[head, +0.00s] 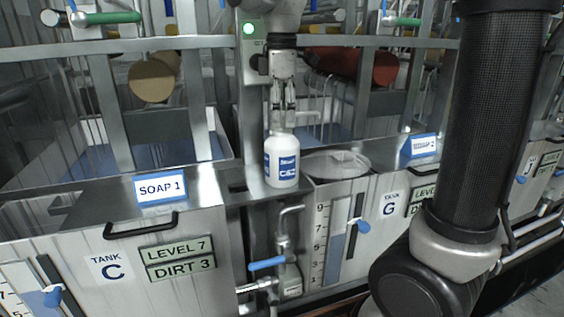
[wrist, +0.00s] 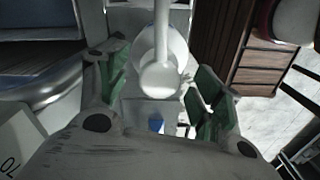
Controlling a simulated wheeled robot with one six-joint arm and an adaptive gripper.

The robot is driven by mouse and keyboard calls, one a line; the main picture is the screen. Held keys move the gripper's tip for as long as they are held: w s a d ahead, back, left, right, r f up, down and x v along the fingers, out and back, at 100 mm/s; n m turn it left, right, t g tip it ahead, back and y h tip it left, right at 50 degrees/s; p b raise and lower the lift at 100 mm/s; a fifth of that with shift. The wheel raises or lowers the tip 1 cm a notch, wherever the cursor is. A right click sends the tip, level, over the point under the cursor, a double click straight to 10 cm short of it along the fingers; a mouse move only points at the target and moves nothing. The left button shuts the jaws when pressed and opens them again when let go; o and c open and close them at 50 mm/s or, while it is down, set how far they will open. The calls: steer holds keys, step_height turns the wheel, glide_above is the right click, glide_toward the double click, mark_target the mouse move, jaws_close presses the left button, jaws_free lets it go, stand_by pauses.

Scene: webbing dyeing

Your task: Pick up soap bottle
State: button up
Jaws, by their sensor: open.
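The soap bottle (head: 282,165) is white with a blue label and stands upright on the metal ledge between the tank marked C and the tank marked G. My gripper (head: 282,118) is directly above it in the head view, pointing down, its fingers around the bottle's top. In the wrist view the white top of the bottle (wrist: 160,75) lies between the green finger pads of my gripper (wrist: 158,92). The pads stand apart on both sides of it, with a visible gap. The bottle's lower part is mostly hidden in the wrist view.
A round grey lid (head: 336,164) sits just right of the bottle. A blue-handled valve (head: 268,263) is below the ledge. Upright metal frame posts (head: 108,110) stand behind.

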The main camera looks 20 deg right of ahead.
mark_target(281, 129)
step_height(281, 129, down, 4)
steer(key=shift+f, duration=0.25)
jaws_close()
stand_by(0.3)
